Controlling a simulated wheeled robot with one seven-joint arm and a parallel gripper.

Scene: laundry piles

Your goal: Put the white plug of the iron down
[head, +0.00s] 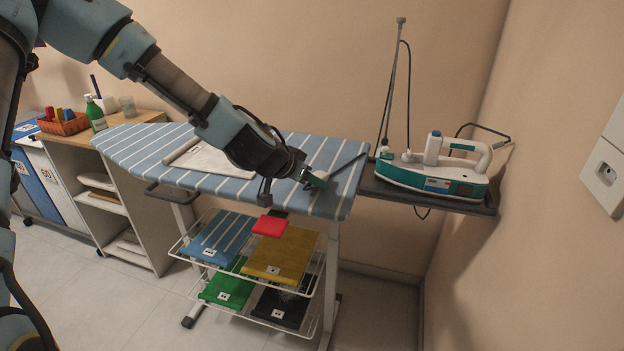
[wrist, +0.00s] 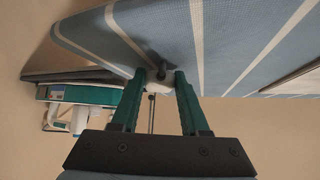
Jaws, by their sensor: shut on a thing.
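My gripper (head: 316,181) is over the right end of the blue-and-white striped ironing board (head: 330,151). In the wrist view its two green fingers (wrist: 160,78) are closed on a small white plug (wrist: 158,87), with a dark grey part at its front. The fingers hide most of the plug, and I cannot tell whether it touches the board. The teal-and-white iron (head: 432,178) rests on a dark shelf (head: 478,207) at the board's right end. It also shows at the left of the wrist view (wrist: 80,95).
A white wall socket (head: 604,173) is at the right. A thin cord pole (head: 392,80) stands behind the iron. A pale cloth (head: 207,160) lies on the board. Folded cloths, including a yellow one (head: 283,252), sit on the rack below. A wooden counter (head: 150,116) is at left.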

